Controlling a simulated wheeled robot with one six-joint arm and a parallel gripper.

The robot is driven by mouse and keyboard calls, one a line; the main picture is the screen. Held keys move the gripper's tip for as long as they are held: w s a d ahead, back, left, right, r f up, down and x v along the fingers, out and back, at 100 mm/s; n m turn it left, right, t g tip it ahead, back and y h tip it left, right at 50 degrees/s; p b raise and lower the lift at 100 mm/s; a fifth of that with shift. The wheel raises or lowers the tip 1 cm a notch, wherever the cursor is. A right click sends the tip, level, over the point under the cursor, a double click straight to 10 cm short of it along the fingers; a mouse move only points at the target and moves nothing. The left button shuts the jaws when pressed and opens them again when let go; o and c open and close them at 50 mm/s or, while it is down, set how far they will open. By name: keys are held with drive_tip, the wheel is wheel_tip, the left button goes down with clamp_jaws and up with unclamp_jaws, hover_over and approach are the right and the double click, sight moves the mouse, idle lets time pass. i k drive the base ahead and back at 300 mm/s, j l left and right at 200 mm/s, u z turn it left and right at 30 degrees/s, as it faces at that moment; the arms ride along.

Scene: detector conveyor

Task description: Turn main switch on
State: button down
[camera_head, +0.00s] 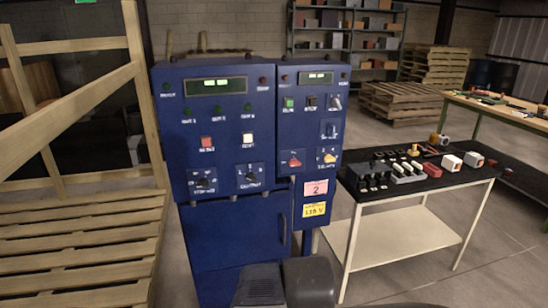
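A blue control cabinet (232,230) stands in the middle, with a larger left panel (214,88) and a narrower right panel (306,125). The right panel carries a red-handled rotary switch (294,160), a yellow-handled one (327,157) and a grey-handled one (336,102). The left panel has two black rotary knobs (204,183) (250,177) at its bottom. The labels are too small to read, so I cannot tell which switch is the main one. Dark grey parts of mine show at the bottom edge, but I cannot make out my gripper.
A black-topped table (450,180) with switch blocks and small parts stands to the right. A wooden frame (75,120) and pallet slats (80,245) lie close on the left. Shelving (345,35) and stacked pallets (400,102) are behind. Floor is clear at lower right.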

sight(293, 163)
drive_tip(key=z, duration=0.25)
drive_tip(key=i+z, duration=0.7)
drive_tip(key=i+j+z, duration=0.15)
drive_tip(key=z, duration=0.2)
